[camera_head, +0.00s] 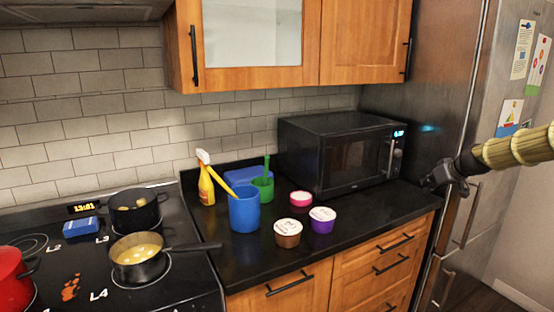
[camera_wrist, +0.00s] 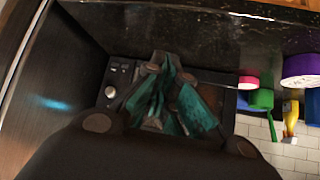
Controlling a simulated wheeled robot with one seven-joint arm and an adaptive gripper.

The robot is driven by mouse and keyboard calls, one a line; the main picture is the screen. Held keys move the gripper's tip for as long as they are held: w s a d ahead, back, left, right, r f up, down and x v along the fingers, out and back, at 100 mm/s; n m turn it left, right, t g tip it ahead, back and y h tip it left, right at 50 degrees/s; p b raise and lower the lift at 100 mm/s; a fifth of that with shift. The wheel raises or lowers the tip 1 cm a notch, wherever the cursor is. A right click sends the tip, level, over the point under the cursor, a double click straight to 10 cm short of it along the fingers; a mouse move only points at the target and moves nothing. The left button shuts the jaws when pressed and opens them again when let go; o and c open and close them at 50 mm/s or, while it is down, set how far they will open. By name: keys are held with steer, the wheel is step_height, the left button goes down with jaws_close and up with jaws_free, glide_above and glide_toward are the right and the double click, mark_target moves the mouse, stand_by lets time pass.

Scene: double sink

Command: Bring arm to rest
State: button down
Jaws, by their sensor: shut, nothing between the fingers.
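My arm (camera_head: 510,150) comes in from the right edge in the head view, with its tan, ribbed section in front of the fridge. My gripper (camera_head: 432,183) is dark and hangs in the air in front of the fridge, right of the microwave and above the counter's right end. In the wrist view my gripper (camera_wrist: 165,85) shows dark fingers with teal parts close together. It is shut and empty. The microwave (camera_wrist: 118,85) shows partly behind the fingers there.
The black microwave (camera_head: 335,150) stands on the counter (camera_head: 370,218). A blue cup (camera_head: 244,210), green cup (camera_head: 263,188), yellow spray bottle (camera_head: 206,188) and several tubs stand left of it. Pots stand on the stove (camera_head: 190,285). The steel fridge (camera_head: 415,110) is close to my gripper.

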steer(key=s+a+f+g, duration=0.1)
steer(key=s+a+f, duration=0.45)
steer(key=f, duration=0.55)
steer(key=s+a+f+m+g, duration=0.1)
steer(key=s+a+f, duration=0.45)
steer(key=f, duration=0.45)
steer(key=s+a+f+g, duration=0.2)
steer(key=s+a+f, duration=0.35)
steer(key=f, duration=0.55)
steer(key=s+a+f+g+h, duration=0.1)
steer(key=s+a+f, duration=0.3)
steer(key=s+f, duration=0.4)
steer(key=s+a+f+g, duration=0.1)
steer(key=s+a+f, duration=0.35)
steer(key=s, duration=0.55)
steer(key=s+a+f+m+g, duration=0.1)
steer(key=s+a+f, duration=0.1)
steer(key=s, duration=1.3)
steer(key=s+a+f+g+h, duration=0.1)
steer(key=s+a+f+g, duration=0.1)
steer(key=s, duration=1.4)
steer(key=shift+a+f+m, duration=0.25)
steer(key=shift+f+m, duration=0.15)
steer(key=shift+f, duration=0.1)
steer(key=c, duration=2.2)
jaws_free()
